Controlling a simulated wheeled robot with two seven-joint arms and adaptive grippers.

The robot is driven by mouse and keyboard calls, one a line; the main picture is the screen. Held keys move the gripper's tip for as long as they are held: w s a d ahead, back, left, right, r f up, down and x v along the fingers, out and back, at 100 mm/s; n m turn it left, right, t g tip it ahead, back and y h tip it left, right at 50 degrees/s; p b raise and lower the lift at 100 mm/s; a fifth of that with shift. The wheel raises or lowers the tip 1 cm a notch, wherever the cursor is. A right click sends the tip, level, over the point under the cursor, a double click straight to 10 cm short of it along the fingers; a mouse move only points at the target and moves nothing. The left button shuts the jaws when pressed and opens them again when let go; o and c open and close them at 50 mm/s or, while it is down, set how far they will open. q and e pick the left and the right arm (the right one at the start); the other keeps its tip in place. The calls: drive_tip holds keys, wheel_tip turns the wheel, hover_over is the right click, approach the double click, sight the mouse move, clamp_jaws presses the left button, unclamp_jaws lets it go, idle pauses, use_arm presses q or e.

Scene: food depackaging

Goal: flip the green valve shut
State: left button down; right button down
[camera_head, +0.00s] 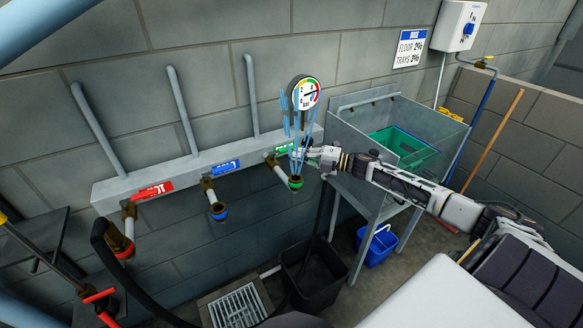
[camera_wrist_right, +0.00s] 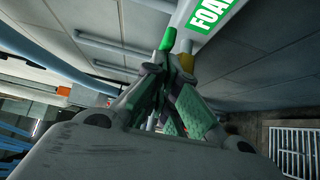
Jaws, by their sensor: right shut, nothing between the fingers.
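The green valve is on the third outlet of the grey wall manifold (camera_head: 160,176), under the green label (camera_head: 284,149). Its outlet ends in a green ring (camera_head: 296,182). In the right wrist view a green lever (camera_wrist_right: 167,38) stands beside a brass fitting (camera_wrist_right: 186,48), near the green "FOA…" label (camera_wrist_right: 212,14). My right gripper (camera_head: 309,153) reaches in from the right, close to this valve. In the right wrist view its fingers (camera_wrist_right: 174,72) are together and empty, just below the lever; I cannot tell whether they touch it. My left gripper is not in view.
Thin light-blue streaks like spray cross the gauge (camera_head: 305,92) and outlet. Red (camera_head: 152,190) and blue (camera_head: 226,166) labelled outlets are to the left. A metal sink (camera_head: 370,190) stands right, a black bin (camera_head: 312,285) and floor grate (camera_head: 237,308) below.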

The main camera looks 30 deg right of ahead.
drive_tip(key=shift+w+d, duration=0.15)
drive_tip(key=shift+w, duration=0.1)
drive_tip(key=shift+w+d, duration=0.3)
drive_tip(key=shift+r, duration=0.15)
drive_tip(key=shift+w+d, duration=0.1)
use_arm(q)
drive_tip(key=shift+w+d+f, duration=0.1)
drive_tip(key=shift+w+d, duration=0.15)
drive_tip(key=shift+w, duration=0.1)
use_arm(e)
drive_tip(key=shift+d, duration=0.1)
drive_tip(key=shift+d, duration=0.1)
